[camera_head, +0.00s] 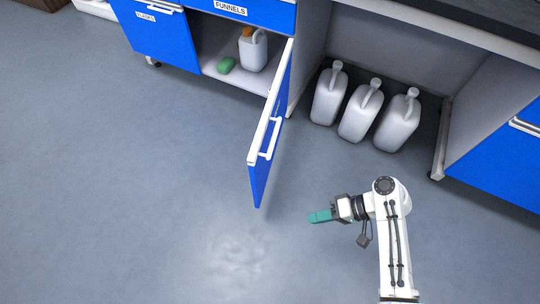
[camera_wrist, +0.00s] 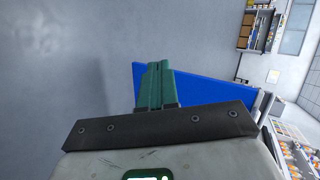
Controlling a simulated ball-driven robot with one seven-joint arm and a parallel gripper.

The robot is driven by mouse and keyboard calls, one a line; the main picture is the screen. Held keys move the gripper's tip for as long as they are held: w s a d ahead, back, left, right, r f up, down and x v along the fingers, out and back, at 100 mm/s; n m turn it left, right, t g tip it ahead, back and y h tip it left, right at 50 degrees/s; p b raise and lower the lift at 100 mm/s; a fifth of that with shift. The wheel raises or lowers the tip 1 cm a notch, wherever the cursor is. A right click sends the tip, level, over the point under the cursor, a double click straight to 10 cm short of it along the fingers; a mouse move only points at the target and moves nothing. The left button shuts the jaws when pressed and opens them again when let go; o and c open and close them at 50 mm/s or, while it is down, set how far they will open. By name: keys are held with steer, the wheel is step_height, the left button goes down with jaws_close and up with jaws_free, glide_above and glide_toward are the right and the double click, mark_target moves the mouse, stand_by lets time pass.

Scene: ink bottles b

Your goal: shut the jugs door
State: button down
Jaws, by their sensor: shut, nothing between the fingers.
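The blue cabinet door (camera_head: 269,128) stands wide open, swung out from the cabinet toward the room, with a white handle (camera_head: 271,139) on its outer face. The open cabinet (camera_head: 210,69) shows a white jug (camera_head: 253,50) and a green item (camera_head: 226,65) inside. My gripper (camera_head: 311,217) has teal fingers, shut and empty, to the right of the door's free end and apart from it in the head view. In the wrist view the fingers (camera_wrist: 155,84) are together, with the blue door (camera_wrist: 205,87) behind them. Any label on this door is not readable.
Several white jugs stand under the bench right of the door, including one jug (camera_head: 328,94). A drawer labelled FUNNELS (camera_head: 245,12) is above the opening, and a blue unit labelled FLASKS (camera_head: 160,35) is at left. The grey floor (camera_head: 130,190) left of the door is clear.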

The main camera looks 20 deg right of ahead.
steer(key=w+d+r+m+t+y+p, duration=0.2)
steer(key=w+r+m+t+y, duration=0.15)
steer(key=w+r+t, duration=0.45)
steer(key=g+y, duration=0.1)
glide_toward(257, 161)
steer(key=x, duration=0.7)
steer(key=shift+b, duration=0.35)
